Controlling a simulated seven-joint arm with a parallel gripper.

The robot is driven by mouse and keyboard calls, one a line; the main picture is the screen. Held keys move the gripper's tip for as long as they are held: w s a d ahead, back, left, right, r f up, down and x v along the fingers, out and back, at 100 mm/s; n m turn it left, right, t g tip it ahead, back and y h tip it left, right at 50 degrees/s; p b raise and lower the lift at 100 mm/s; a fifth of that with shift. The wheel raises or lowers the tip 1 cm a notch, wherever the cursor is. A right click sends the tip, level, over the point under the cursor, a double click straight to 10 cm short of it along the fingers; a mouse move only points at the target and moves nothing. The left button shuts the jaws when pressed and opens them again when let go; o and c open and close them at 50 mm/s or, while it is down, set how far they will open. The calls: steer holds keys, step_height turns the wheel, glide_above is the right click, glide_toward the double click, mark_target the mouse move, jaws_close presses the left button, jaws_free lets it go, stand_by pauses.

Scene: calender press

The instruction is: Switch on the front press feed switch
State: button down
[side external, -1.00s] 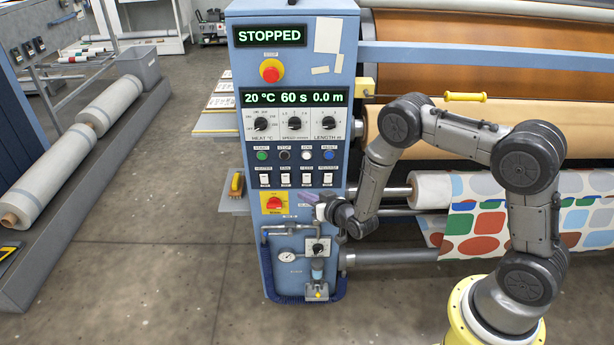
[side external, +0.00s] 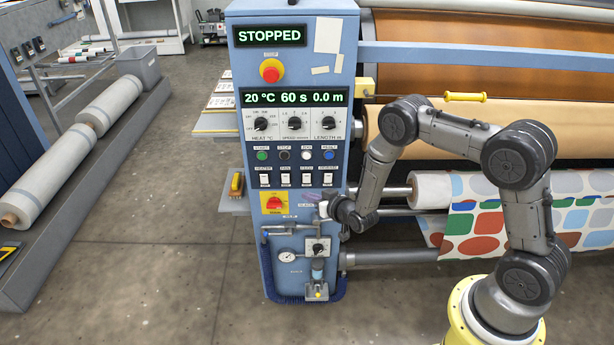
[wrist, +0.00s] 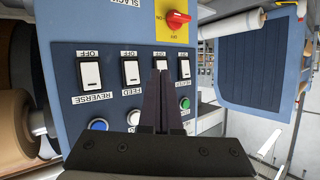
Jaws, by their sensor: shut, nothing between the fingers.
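The front press feed switch (wrist: 131,72) is a white rocker in a dark row on the blue panel, with the FEED label beneath it in the wrist view. In the side view it is the third rocker from the left (side external: 306,180). An OFF mark sits at one end of each rocker; which way feed is tipped I cannot tell. My gripper (wrist: 160,65) is shut and empty, its dark fingers just right of the feed switch in the wrist view and partly covering the neighbouring rocker. In the side view my gripper (side external: 322,209) is below the switch row. Contact is not clear.
The reverse switch (wrist: 89,74) and heater switch (wrist: 184,70) flank the middle rockers. Coloured push buttons (side external: 284,155) sit above the row in the side view. A red rotary switch (side external: 274,203) and pipework (side external: 290,233) lie below. Patterned fabric (side external: 480,213) hangs at right.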

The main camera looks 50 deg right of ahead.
mark_target(310, 181)
steer(key=shift+w+d+r, duration=0.2)
steer(key=shift+w+d, duration=0.7)
steer(key=shift+w+d+r, duration=0.2)
steer(key=shift+w+d, duration=0.7)
steer(key=shift+w+d, duration=0.1)
stand_by(0.8)
steer(key=shift+w+d, duration=0.2)
steer(key=shift+w+d+r, duration=0.1)
steer(key=shift+w+d, duration=0.1)
stand_by(0.7)
stand_by(0.4)
steer(key=shift+s+a, duration=0.5)
steer(key=shift+s+a, duration=0.1)
steer(key=shift+s+a+f, duration=0.25)
steer(key=shift+s+a, duration=0.6)
steer(key=shift+s+a+f, duration=0.2)
steer(key=shift+s+a, duration=0.6)
steer(key=shift+a, duration=0.05)
